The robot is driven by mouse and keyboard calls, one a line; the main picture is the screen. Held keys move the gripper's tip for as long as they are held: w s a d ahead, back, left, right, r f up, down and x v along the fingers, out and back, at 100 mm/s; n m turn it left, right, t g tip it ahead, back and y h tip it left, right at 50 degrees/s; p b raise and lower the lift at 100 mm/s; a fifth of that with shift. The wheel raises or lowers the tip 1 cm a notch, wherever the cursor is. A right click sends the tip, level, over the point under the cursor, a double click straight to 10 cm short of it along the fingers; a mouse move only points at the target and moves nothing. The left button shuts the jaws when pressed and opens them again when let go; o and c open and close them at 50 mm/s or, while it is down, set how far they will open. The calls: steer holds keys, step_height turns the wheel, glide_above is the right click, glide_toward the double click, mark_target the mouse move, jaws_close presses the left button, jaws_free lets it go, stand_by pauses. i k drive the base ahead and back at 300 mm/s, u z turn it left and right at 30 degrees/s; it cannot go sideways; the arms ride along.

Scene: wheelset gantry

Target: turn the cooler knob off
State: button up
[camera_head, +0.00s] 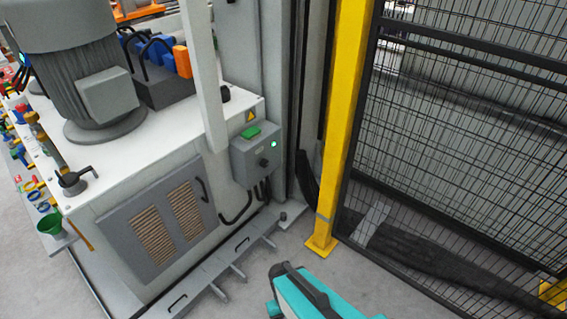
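A small grey control box (245,160) is fixed at the right end of the white cabinet. On its front is a dark round knob (263,163), small in the picture; I cannot tell which way it points. A green light (274,144) glows above and to the right of the knob. My gripper's fingers are not in view.
The white cabinet (135,170) carries a large grey motor (88,85) and has a vented door (160,228). Cables hang below the box. A yellow post (341,130) and black mesh fence (465,150) stand to the right.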

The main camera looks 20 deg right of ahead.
mark_target(264, 162)
steer(key=z, duration=0.3)
steer(key=k, duration=1.35)
steer(key=u, duration=0.25)
steer(key=i, duration=0.45)
steer(key=u, duration=0.7)
steer(key=i, duration=1.65)
steer(key=z, duration=0.15)
